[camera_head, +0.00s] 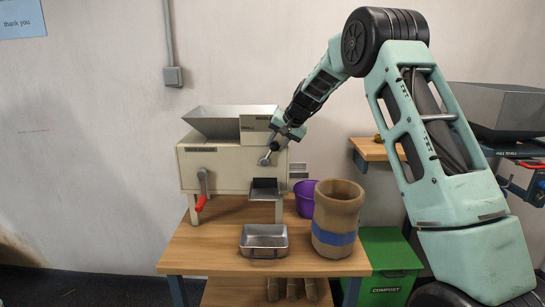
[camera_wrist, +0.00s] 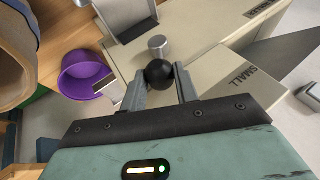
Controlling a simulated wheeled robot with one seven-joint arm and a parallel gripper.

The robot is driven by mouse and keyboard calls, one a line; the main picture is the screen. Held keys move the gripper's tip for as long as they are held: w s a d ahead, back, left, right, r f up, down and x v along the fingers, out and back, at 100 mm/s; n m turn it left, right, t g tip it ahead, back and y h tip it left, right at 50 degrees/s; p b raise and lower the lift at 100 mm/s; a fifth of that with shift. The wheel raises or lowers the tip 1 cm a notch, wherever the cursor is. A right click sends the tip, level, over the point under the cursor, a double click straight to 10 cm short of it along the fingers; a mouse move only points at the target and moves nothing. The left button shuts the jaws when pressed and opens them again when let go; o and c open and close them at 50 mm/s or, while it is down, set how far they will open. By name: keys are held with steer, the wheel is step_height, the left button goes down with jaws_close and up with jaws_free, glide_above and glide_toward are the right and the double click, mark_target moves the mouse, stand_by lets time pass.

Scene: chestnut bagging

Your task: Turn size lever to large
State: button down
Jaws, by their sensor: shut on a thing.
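The size lever (camera_wrist: 160,73) has a black ball knob, and my gripper (camera_wrist: 161,82) is shut on that knob in the wrist view. A round metal hub (camera_wrist: 158,46) shows just beyond the knob. The cream machine (camera_head: 214,169) stands on the wooden table in the head view, and my gripper (camera_head: 285,128) is at the upper right of its front. The word SMALL (camera_wrist: 236,76) is printed on the machine's face to the right of the knob in the wrist view. I see no word for large.
A red-handled crank (camera_head: 201,190) hangs on the machine's left front. A metal tray (camera_head: 264,240), a brown container with a blue band (camera_head: 337,218) and a purple bucket (camera_head: 305,197) stand on the table. A green compost bin (camera_head: 388,270) is at the right.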

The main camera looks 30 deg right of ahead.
steer(key=shift+s+d+f+t+y+b, duration=0.25)
steer(key=shift+d+f+t+y+b, duration=0.25)
steer(key=shift+b, duration=0.95)
steer(key=shift+r, duration=0.15)
steer(key=c, duration=1.1)
jaws_free()
steer(key=shift+s, duration=0.1)
steer(key=b+v, duration=0.2)
steer(key=v, duration=1.5)
steer(key=shift+s+d+r, duration=0.1)
steer(key=shift+d, duration=0.15)
